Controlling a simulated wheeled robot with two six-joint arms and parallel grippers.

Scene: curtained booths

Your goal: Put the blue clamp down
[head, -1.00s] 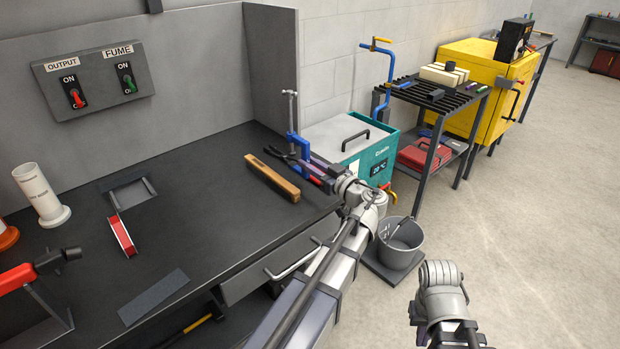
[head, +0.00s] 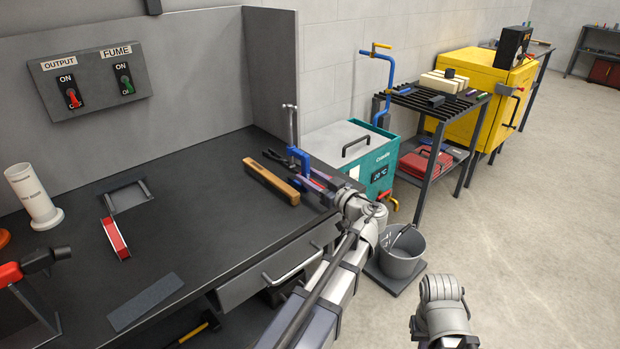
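The blue clamp (head: 305,160) stands upright near the right end of the dark workbench (head: 190,235), its silver screw rising above it. My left gripper (head: 312,179) reaches in from the front right and appears closed on the clamp's blue frame. The fingers are small and partly hidden by the wrist. Whether the clamp's lower end touches the bench cannot be told. Of my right arm only the wrist shows at the bottom right; its fingers are out of the picture.
A wooden block (head: 270,181) lies left of the clamp, with dark pliers (head: 277,157) behind. A teal box (head: 372,175) stands beyond the bench end. Another blue clamp (head: 391,72) hangs on the slatted rack (head: 437,101). A grey bucket (head: 401,258) stands below.

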